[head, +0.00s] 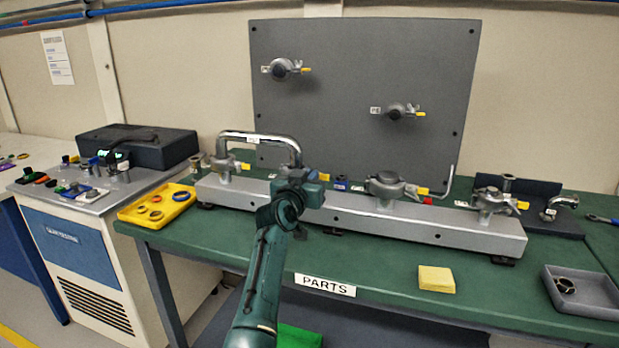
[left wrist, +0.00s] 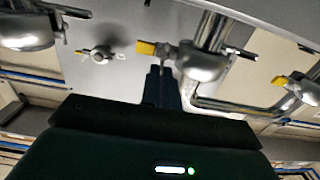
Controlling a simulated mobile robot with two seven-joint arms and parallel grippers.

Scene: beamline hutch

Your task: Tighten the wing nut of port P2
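A silver manifold bar (head: 440,225) lies along the green bench and carries several clamped ports with yellow-tipped wing nuts. A bent chrome tube (head: 262,137) joins the left port (head: 225,165) to the second port, which my left gripper (head: 297,178) largely hides. That port's yellow tip (head: 324,177) shows just right of the gripper. In the left wrist view, my narrow dark fingers (left wrist: 161,72) point at the same clamp (left wrist: 203,65), close by its yellow tip (left wrist: 146,47). Contact and finger gap are unclear. My right gripper is out of view.
A grey panel (head: 350,60) behind carries two more clamps. A clamp (head: 385,185) with a thin upright rod beside it and another clamp (head: 495,200) stand further right. A yellow tray (head: 130,213), sponge-like yellow block (head: 436,279) and grey tray (head: 590,300) sit on the bench.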

